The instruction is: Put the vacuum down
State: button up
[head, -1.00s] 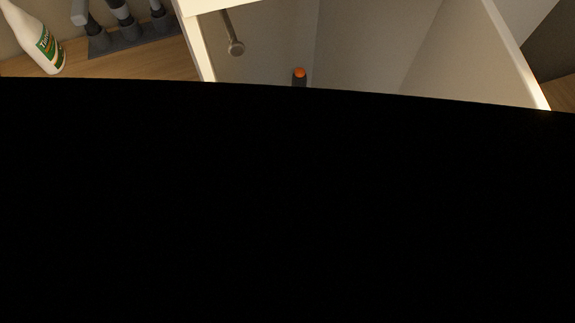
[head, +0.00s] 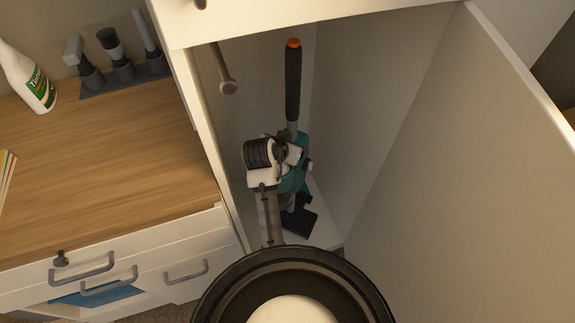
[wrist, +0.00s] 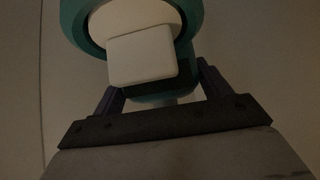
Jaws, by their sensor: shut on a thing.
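The vacuum (head: 291,90) stands roughly upright inside the open tall cabinet (head: 390,100). It has a dark handle with an orange tip, a teal body and a dark foot low in the cabinet. My gripper (head: 292,158) is at the teal body, partly hidden by my own white wrist. In the wrist view, the vacuum (wrist: 145,60) shows as teal and white parts between the two fingers of my gripper (wrist: 160,82), which is shut on it. I cannot tell whether the foot bears fully on the cabinet floor.
The cabinet door (head: 500,130) stands open at the right. A wooden counter (head: 110,180) with drawers is at the left, holding a white bottle (head: 28,78) and a grey rack of attachments (head: 125,78). A metal rod (head: 222,70) sticks out inside the cabinet's left wall.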

notch_tip(320, 180, down, 17)
jog(key=shift+w+r+p, duration=0.1)
jog(key=shift+w+p, duration=0.05)
jog(key=shift+p, duration=0.45)
jog(key=o, duration=2)
jog(key=shift+f, duration=0.2)
jog(key=shift+o, duration=0.2)
jog(key=shift+r, duration=0.1)
jog(key=b+v, duration=0.1)
jog(key=v, duration=0.6)
jog(key=shift+s, duration=0.35)
jog(key=shift+r, duration=0.1)
